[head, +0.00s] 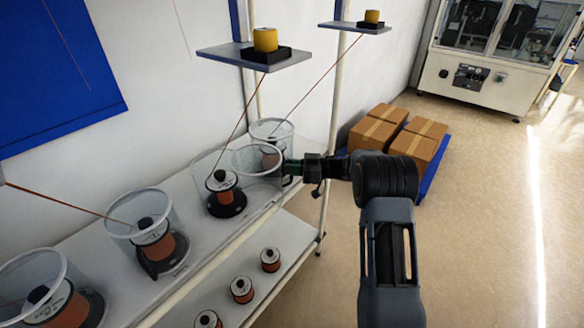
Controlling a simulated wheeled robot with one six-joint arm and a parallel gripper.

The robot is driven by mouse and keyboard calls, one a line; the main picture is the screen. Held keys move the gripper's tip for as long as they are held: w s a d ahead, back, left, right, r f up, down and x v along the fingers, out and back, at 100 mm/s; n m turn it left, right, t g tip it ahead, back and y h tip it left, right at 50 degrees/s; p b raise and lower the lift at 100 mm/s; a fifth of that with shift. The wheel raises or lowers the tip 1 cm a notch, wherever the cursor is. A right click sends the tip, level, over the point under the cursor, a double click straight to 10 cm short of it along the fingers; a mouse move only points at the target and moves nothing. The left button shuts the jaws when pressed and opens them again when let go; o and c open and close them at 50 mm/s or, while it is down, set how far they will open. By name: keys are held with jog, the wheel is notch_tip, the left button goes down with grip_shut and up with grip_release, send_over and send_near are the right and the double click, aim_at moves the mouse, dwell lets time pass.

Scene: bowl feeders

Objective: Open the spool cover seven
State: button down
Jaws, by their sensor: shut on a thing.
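My gripper (291,168) reaches in from the right and is shut on the right side of a clear spool cover (257,174) with a pale rim. This cover sits to the right of a copper spool (224,184) on a black base and overlaps the view of the spool behind it. The spool's upper part shows uncovered on its right side. A clear wall stands to its left. The grip point is small and partly hidden by my fingers. I cannot read a number on any cover.
Other clear covers with spools stand on the shelf (205,236): one behind (271,126), two nearer (140,202) (32,272). A post (331,130) rises close to my gripper. Boxes (378,128) stand behind my arm. Floor at right is free.

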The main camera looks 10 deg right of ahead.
jog(key=shift+a+r, duration=0.1)
jog(key=c, duration=1.4)
grip_release()
jog(key=shift+a, duration=0.15)
jog(key=shift+o, duration=0.8)
jog(key=shift+d, duration=0.25)
